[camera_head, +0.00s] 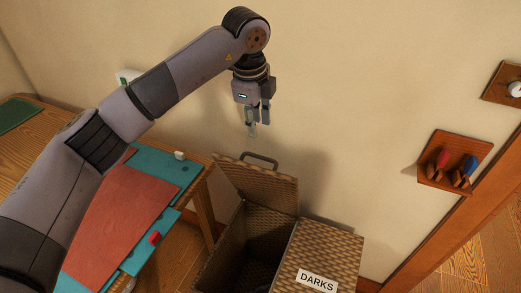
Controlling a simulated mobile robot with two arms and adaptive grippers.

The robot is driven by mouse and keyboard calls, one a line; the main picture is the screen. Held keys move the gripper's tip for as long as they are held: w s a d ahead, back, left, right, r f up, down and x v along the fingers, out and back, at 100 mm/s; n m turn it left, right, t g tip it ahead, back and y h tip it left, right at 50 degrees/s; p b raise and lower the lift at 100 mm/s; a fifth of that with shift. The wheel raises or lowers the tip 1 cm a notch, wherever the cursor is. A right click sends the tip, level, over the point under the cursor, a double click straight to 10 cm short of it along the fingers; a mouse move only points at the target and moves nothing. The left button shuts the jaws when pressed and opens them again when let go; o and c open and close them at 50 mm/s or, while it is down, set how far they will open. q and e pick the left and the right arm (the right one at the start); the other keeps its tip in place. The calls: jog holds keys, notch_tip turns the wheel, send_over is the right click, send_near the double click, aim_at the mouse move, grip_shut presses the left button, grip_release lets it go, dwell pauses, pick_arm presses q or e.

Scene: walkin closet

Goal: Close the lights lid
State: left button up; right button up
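A wicker hamper has two lids. The left lid (252,186) stands raised against the wall, with a dark handle (260,158) on its upper edge and no readable label. Below it the left compartment (243,235) is open, with a dark inside. The right lid (322,256) is down and carries a "DARKS" label. My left gripper (258,118) points down just above the raised lid's handle, apart from it in the picture. Its fingers look spread, with nothing between them. My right gripper is not in view.
A wooden table (25,150) with a teal mat (165,170) and red cloth (115,220) lies left of the hamper. A small red object (155,238) sits near its edge. A wooden wall rack (455,160) hangs at the right. The wall stands close behind the hamper.

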aim_at(261, 157)
pick_arm(q)
jog(key=f, duration=0.4)
jog(key=w+f+p, duration=0.1)
jog(key=f, duration=0.3)
jog(key=w+d+f, duration=0.1)
jog(key=f, duration=0.3)
jog(key=shift+p, duration=0.4)
jog(key=shift+a, duration=0.1)
grip_shut()
